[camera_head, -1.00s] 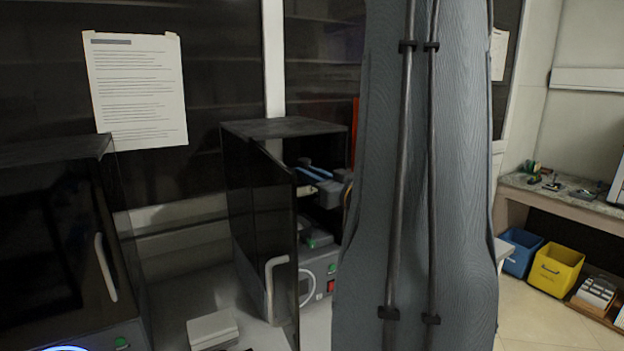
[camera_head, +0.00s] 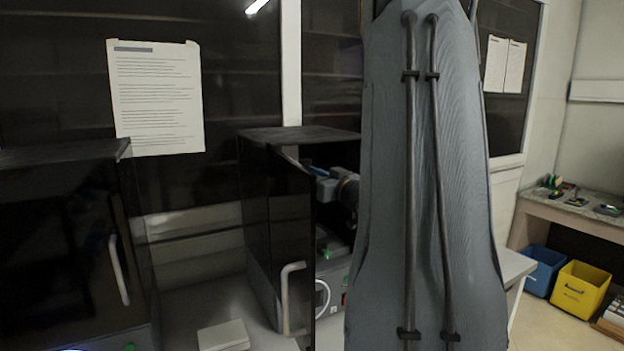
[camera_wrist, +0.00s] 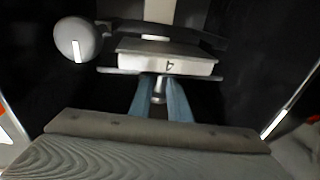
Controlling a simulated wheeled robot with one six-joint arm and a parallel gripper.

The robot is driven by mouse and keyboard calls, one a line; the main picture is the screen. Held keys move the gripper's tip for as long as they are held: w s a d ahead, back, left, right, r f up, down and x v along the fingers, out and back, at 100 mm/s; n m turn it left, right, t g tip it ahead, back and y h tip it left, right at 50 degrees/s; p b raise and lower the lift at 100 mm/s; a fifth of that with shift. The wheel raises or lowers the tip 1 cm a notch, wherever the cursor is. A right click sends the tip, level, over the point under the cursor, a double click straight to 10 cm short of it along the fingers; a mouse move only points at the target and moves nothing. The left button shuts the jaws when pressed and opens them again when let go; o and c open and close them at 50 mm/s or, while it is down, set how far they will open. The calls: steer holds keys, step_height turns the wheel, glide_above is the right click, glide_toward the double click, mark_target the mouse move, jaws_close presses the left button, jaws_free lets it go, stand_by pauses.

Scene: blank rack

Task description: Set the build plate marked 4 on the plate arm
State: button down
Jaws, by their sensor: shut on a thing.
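The build plate marked 4 (camera_wrist: 168,65) is a pale block with a dark top, ahead of my gripper in the wrist view. Its 4 appears upside down. My gripper (camera_wrist: 160,98) has two blue fingers, shut on the plate's near side around a small grey post. A thin dark bar (camera_wrist: 112,71) runs crosswise at the plate; I cannot tell if it is the plate arm or whether they touch. In the head view my gripper (camera_head: 318,171) is inside the open dark printer (camera_head: 262,215), mostly hidden by my arm and the door.
The printer's dark door (camera_head: 293,250) stands open at the left of its opening. A round grey knob (camera_wrist: 76,40) is left of the plate. A second dark cabinet (camera_head: 60,240) stands left. A pale block (camera_head: 223,335) lies on the bench. Blue (camera_head: 543,270) and yellow (camera_head: 581,290) bins stand right.

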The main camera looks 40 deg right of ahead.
steer(key=shift+w+d+b, duration=0.25)
steer(key=shift+w+b, duration=0.1)
steer(key=shift+w, duration=0.8)
steer(key=shift+w+d+b, duration=0.25)
steer(key=shift+w+b, duration=0.05)
steer(key=shift+w, duration=0.8)
steer(key=shift+f+b, duration=0.3)
steer(key=shift+f, duration=0.35)
steer(key=shift+f, duration=0.2)
steer(key=c, duration=1.6)
jaws_free()
steer(key=shift+f, duration=0.1)
steer(key=shift+s+a+f+b, duration=0.15)
steer(key=shift+s+b, duration=0.45)
steer(key=shift+s, duration=1.35)
steer(key=shift+s+a+f+b, duration=0.15)
steer(key=shift+s+b, duration=0.4)
steer(key=shift+s, duration=1.4)
